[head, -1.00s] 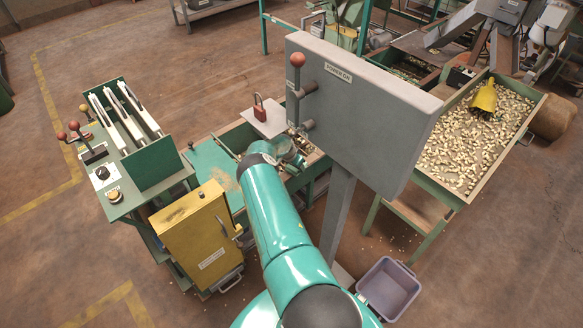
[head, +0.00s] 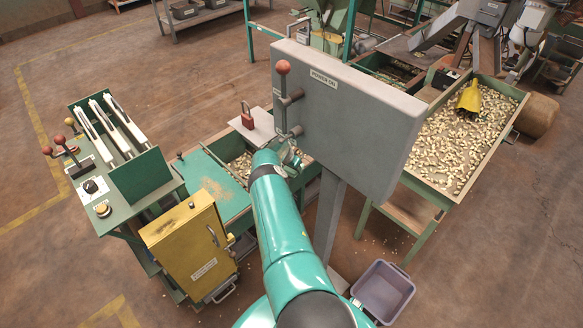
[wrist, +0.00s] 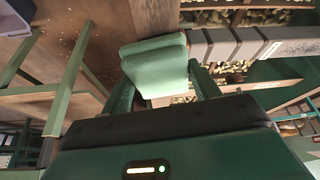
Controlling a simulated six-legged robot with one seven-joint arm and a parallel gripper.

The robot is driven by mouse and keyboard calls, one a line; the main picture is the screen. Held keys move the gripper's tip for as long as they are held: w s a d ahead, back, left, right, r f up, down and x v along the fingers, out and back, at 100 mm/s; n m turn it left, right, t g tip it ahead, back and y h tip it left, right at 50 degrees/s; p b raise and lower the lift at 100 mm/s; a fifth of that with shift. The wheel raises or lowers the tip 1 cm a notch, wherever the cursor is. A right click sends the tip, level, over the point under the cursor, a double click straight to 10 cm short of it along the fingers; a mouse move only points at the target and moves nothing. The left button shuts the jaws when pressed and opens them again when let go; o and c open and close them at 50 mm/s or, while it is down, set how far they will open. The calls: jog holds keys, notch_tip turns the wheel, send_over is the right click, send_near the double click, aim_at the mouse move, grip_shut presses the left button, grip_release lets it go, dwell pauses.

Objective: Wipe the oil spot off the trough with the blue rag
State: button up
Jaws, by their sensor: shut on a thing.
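My gripper (wrist: 160,85) shows in the wrist view with two dark green fingers. It is shut on a pale green, folded-looking thing (wrist: 155,62); its colour does not let me tell if this is the blue rag. In the head view my gripper (head: 287,157) is small, beside the grey power panel and over the green trough with nuts (head: 237,204). A tan, stained patch (head: 214,188) lies on the flat green top left of my arm; I cannot tell if it is the oil spot. What is under the gripper is hidden.
The grey power panel (head: 350,115) with a red-knobbed lever stands close right of my gripper. A red padlock (head: 247,119) is just behind. A yellow cabinet (head: 188,245) stands front left, a lavender bin (head: 384,290) front right. A nut tray (head: 455,150) with a yellow scoop is right.

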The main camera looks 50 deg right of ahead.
jog(key=shift+w+a, duration=0.1)
jog(key=shift+a, duration=0.65)
jog(key=shift+w+a, duration=0.25)
jog(key=shift+a, duration=0.85)
jog(key=c, duration=0.4)
jog(key=shift+o, duration=0.5)
jog(key=shift+w+a, duration=0.1)
jog(key=shift+a, duration=0.3)
jog(key=shift+w+a, duration=0.25)
jog(key=shift+a, duration=0.25)
jog(key=shift+c, duration=0.4)
jog(key=shift+s+a+r, duration=0.15)
jog(key=shift+s+a, duration=0.05)
jog(key=shift+a, duration=0.1)
jog(key=shift+s+f, duration=0.15)
jog(key=shift+f, duration=0.05)
jog(key=shift+w+a, duration=0.2)
jog(key=shift+a, duration=0.6)
jog(key=shift+s, duration=0.15)
jog(key=shift+w+a+f, duration=0.1)
jog(key=shift+w+a, duration=0.05)
jog(key=shift+a, duration=0.85)
jog(key=shift+w+a+f, duration=0.1)
jog(key=shift+a, duration=0.85)
